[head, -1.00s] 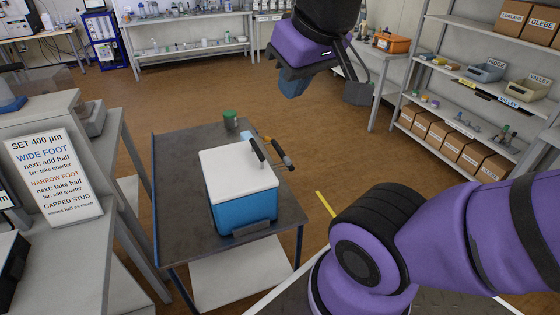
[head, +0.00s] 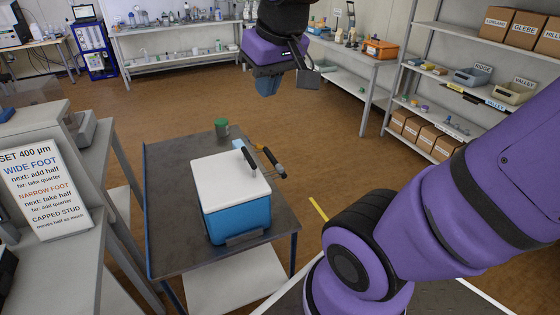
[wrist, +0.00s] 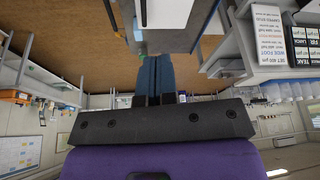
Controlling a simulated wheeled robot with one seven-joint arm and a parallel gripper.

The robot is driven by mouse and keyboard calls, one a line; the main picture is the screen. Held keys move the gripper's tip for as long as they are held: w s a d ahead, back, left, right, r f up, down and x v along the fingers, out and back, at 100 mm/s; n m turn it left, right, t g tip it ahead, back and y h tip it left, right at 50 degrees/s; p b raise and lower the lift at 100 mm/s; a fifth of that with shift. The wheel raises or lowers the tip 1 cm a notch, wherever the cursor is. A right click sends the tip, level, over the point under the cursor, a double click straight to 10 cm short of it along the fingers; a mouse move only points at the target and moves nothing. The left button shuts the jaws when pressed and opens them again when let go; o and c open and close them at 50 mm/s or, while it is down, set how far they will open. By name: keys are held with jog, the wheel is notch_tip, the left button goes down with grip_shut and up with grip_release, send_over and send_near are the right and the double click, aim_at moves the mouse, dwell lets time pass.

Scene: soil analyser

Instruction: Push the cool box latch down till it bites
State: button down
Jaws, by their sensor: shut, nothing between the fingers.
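The cool box (head: 238,215) has a blue body and a white lid (head: 228,178), and stands on a dark-topped cart. The lid looks closed. A dark lever (head: 248,158), which looks like the latch, stands up at the lid's right edge. A second dark handle (head: 272,162) sticks out just right of it. I cannot tell whether the latch is engaged. My gripper (head: 267,88) hangs in the air above and beyond the box, touching nothing. Its blue fingers (wrist: 154,75) are together and empty in the wrist view. Part of the white box (wrist: 160,12) shows at the top there.
A green-topped tin (head: 221,128) stands on the cart (head: 170,210) behind the box. A bench with a sign (head: 42,185) is at left. Shelves with cardboard boxes (head: 430,135) are at right. Open floor lies behind the cart.

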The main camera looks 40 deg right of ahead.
jog(key=w+d+f+m+g, duration=0.2)
jog(key=w+d+f, duration=0.6)
jog(key=w, duration=0.3)
jog(key=g, duration=0.2)
send_over(281, 165)
notch_tip(281, 165, down, 13)
jog(key=shift+a+m, duration=0.2)
jog(key=shift+m, duration=0.2)
notch_tip(281, 165, down, 14)
jog(key=shift+f, duration=0.1)
jog(key=shift+s+d+y, duration=0.1)
jog(key=shift+d+y, duration=0.05)
jog(key=shift+y, duration=0.15)
